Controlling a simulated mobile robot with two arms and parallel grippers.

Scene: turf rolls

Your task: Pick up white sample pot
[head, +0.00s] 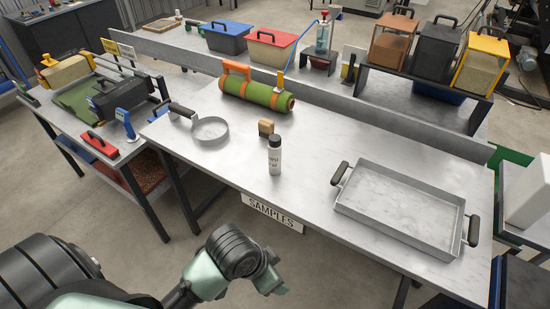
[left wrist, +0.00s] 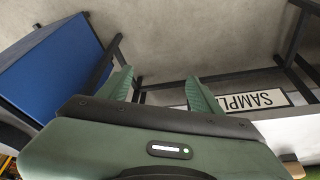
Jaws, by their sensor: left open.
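The white sample pot (head: 274,158) stands upright near the front edge of the grey sample table (head: 310,205). It is a small cylinder with dark lettering on its side. My left gripper (head: 275,282) is in front of the table, below and apart from the pot. In the left wrist view its two green fingers (left wrist: 160,90) are spread with nothing between them. I cannot make out the pot in that view. My right gripper is not in view.
A round pan (head: 210,130) lies to the left, a green turf roll (head: 257,92) behind, and a metal tray (head: 400,208) to the right. The "SAMPLES" sign (head: 271,213) hangs on the table's front edge.

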